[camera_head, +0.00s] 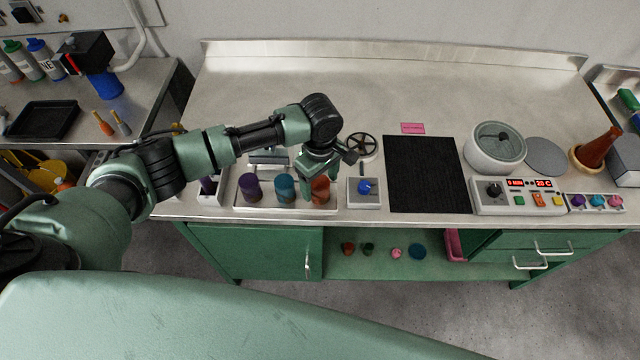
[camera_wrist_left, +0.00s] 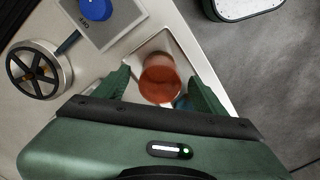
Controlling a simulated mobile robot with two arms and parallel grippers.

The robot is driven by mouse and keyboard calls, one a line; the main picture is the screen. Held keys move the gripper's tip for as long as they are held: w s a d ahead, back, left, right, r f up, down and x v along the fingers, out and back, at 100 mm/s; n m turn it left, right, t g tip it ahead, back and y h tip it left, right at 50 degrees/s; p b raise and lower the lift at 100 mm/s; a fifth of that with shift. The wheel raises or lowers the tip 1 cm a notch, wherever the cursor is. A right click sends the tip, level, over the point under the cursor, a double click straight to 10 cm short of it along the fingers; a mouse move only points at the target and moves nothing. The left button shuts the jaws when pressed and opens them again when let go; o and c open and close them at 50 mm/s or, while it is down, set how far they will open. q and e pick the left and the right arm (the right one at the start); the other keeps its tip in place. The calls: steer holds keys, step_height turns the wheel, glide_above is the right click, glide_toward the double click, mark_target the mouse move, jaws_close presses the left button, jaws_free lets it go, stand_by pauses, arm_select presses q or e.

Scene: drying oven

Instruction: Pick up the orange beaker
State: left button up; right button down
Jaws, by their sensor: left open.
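The orange beaker (camera_head: 320,190) stands on a white tray (camera_head: 262,209), at the right end of a row with a purple beaker (camera_head: 250,187) and a teal beaker (camera_head: 285,188). My left gripper (camera_head: 318,179) is just above the orange beaker and partly covers it. In the left wrist view the orange beaker (camera_wrist_left: 160,80) shows between the two spread fingers of my left gripper (camera_wrist_left: 162,88), with gaps on both sides. A little of the teal beaker (camera_wrist_left: 182,102) shows behind it. My right gripper is not in view.
A grey box with a blue knob (camera_head: 365,188) stands right of the tray, and a black handwheel (camera_head: 363,146) behind it. A black mat (camera_head: 427,174) lies farther right. The back of the steel bench (camera_head: 420,85) is clear.

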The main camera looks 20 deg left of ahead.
arm_select(q)
steer(key=shift+f, duration=0.35)
steer(key=c, duration=1.4)
steer(key=shift+r, duration=0.1)
